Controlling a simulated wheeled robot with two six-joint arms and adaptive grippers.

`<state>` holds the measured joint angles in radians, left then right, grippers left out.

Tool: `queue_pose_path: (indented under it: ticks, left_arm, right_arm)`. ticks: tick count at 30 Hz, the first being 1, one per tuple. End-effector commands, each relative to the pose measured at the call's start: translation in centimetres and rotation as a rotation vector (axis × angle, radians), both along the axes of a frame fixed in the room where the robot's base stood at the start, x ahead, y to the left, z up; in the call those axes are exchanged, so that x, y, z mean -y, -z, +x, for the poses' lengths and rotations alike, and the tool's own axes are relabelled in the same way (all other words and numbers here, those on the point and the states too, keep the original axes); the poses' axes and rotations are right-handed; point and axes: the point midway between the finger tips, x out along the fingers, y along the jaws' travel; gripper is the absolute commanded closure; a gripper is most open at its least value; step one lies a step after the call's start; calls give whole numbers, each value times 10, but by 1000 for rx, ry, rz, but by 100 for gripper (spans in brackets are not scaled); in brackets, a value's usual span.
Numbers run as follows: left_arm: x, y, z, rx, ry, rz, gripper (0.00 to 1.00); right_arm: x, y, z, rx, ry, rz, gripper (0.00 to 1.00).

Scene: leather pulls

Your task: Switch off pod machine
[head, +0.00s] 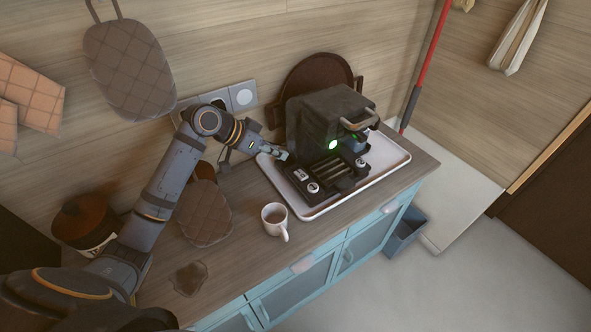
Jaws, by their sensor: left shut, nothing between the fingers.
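The pod machine (318,122) is a dark boxy coffee maker standing on a white-rimmed tray (396,148) on the counter. A green light (333,144) glows on its front. Its base has a slatted drip area (333,172) and small round light-coloured parts on either side. My left gripper (284,156) is shut and empty, at the machine's left side, close to its lower left corner. I cannot tell whether its tips touch the machine. My right gripper is not in view.
A white mug (274,219) stands on the counter in front of the tray. A quilted mitt (205,212) and a brown spill (188,278) lie to its left. A brown-lidded jar (87,222) is at the far left. A wall socket panel (242,96) and a brown round board (316,72) are behind.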

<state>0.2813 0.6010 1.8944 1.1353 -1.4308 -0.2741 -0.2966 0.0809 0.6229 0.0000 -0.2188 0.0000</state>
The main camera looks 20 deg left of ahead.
Motion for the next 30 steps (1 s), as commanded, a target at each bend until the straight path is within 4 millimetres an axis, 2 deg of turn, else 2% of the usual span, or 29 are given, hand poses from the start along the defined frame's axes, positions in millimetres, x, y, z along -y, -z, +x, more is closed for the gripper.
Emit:
queue_pose_path:
  ticks: [1, 9, 15, 20, 30]
  left_arm:
    - [8, 4, 5, -3, 2, -9, 100]
    - [38, 45, 30, -6, 2, -5, 100]
    - [40, 74, 25, -5, 0, 1, 100]
    - [41, 83, 25, -1, 1, 2, 100]
    - [41, 85, 24, 5, 1, 9, 100]
  right_arm:
    - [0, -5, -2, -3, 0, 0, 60]
    - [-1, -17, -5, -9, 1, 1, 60]
    - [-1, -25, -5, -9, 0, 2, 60]
    - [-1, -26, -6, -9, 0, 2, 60]
    - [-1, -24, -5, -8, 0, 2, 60]
